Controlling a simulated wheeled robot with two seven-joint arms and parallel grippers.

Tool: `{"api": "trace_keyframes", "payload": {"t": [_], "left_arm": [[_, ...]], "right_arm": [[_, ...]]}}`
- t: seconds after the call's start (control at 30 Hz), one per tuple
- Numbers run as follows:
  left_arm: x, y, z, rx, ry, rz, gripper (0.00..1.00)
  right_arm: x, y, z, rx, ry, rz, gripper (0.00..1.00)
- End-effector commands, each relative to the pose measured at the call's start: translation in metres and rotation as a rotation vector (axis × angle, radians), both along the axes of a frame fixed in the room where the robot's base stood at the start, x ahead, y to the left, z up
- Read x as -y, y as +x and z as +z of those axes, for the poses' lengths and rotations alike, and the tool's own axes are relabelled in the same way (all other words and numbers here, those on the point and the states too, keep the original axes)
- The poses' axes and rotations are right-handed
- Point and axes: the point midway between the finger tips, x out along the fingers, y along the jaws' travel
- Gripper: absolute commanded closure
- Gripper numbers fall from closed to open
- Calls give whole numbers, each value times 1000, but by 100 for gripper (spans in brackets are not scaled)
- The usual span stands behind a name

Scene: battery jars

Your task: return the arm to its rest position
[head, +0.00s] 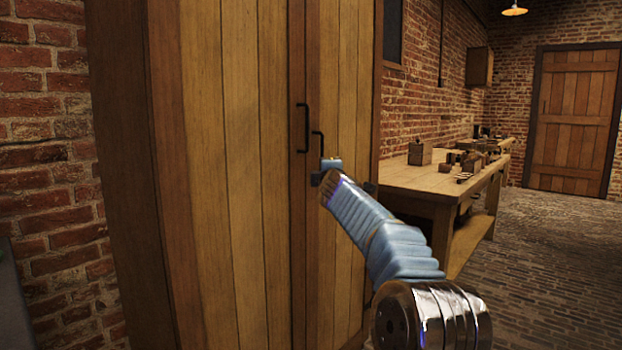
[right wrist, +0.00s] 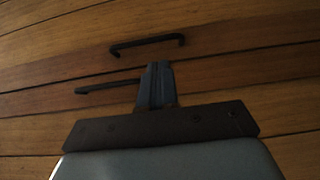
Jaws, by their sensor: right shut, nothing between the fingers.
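My right arm (head: 378,235) reaches up and forward from the lower right in the head view. My right gripper (head: 331,165) is in front of the wooden cabinet (head: 228,180), close to the lower end of the right door handle (head: 319,146). In the right wrist view the gripper (right wrist: 158,72) is shut and empty. Its fingers overlap the end of one black handle (right wrist: 95,88) in the picture; I cannot tell whether they touch it. The left door handle (head: 302,128) is clear of the gripper. The cabinet doors look shut. My left gripper is not in view.
A wooden workbench (head: 410,180) with a small wooden box (head: 419,153) and other small items stands right of the cabinet. A brick wall (head: 45,150) is at the left. The brick floor (head: 555,265) at the right is open, up to a wooden door (head: 575,115).

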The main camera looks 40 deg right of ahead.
Motion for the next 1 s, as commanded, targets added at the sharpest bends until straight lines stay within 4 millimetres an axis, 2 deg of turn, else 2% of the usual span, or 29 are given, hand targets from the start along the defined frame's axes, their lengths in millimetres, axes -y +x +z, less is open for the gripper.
{"api": "trace_keyframes", "payload": {"t": [0.1,0.3,0.57,0.67,0.77,0.83,0.97,1.0], "left_arm": [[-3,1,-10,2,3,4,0],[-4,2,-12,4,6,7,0],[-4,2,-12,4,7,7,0],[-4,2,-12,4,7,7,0],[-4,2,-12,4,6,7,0],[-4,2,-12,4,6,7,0],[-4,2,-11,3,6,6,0],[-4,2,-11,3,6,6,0]], "right_arm": [[6,-25,-1,5,2,-2,100],[10,-45,1,1,0,-3,100],[11,-49,2,1,-1,-4,100],[7,-42,-7,-8,16,8,100],[-9,-22,-39,-34,77,49,100],[-29,-1,-78,-67,154,95,100],[-79,35,-173,-145,353,182,100],[-96,42,-204,-170,422,202,100]]}}
